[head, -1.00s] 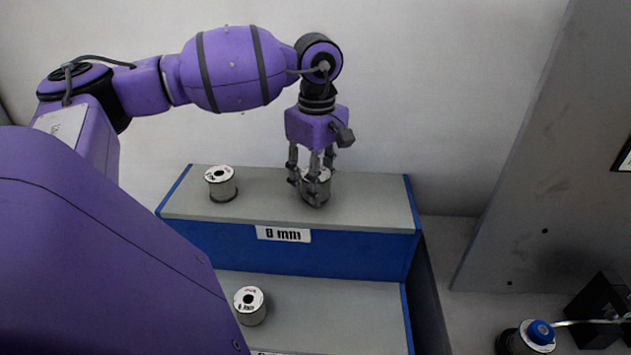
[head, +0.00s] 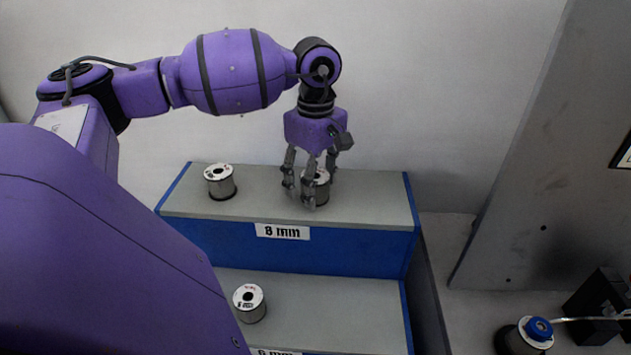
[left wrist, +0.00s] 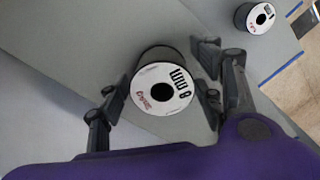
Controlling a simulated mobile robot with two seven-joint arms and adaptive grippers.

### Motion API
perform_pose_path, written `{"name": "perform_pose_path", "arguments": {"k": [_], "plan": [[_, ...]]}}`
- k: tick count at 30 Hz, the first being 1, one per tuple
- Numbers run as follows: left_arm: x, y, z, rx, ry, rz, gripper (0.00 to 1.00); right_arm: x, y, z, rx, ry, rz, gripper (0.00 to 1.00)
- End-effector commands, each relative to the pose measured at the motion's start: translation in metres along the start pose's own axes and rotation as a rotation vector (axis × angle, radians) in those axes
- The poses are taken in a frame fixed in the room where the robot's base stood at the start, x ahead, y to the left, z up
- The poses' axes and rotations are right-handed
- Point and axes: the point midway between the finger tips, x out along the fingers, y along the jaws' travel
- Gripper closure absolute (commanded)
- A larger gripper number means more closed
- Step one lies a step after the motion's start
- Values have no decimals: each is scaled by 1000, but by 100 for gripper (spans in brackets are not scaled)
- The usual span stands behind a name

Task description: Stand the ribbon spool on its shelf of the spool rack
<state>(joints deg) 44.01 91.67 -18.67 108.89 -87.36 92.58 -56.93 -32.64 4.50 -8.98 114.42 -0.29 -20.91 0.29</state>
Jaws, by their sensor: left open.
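The ribbon spool (head: 322,187), a grey spool with a white end face, stands upright on the upper shelf (head: 265,206) of the spool rack, above the "8 mm" label (head: 283,231). In the left wrist view the spool (left wrist: 163,92) shows "8 mm" on its face. My left gripper (head: 308,188) is open, pointing down, with its fingers around the spool and partly hiding it in the head view. In the left wrist view a gap shows between the spool and the right finger; contact at the left finger is unclear. My right gripper is out of view.
Another spool (head: 220,181) stands left on the upper shelf. A further spool (head: 249,302) stands on the lower shelf (head: 335,310), labelled "6 mm". At bottom right are a blue-capped spool (head: 538,331) and a black block (head: 600,305). The upper shelf's right end is clear.

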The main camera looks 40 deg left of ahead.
Motion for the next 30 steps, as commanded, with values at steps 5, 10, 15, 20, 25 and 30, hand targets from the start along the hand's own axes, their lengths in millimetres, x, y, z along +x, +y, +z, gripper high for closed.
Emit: {"name": "perform_pose_path", "arguments": {"k": [5,10,15,20,25,30], "plan": [[-26,2,0,0,1,5,39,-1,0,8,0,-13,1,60],[-64,1,0,0,0,5,39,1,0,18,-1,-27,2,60],[-97,1,0,0,-1,5,39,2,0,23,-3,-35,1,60],[-116,1,0,0,-1,3,39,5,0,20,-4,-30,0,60],[-122,0,0,0,-1,1,39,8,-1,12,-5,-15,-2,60],[-122,0,0,0,-1,1,39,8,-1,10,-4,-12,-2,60]]}}
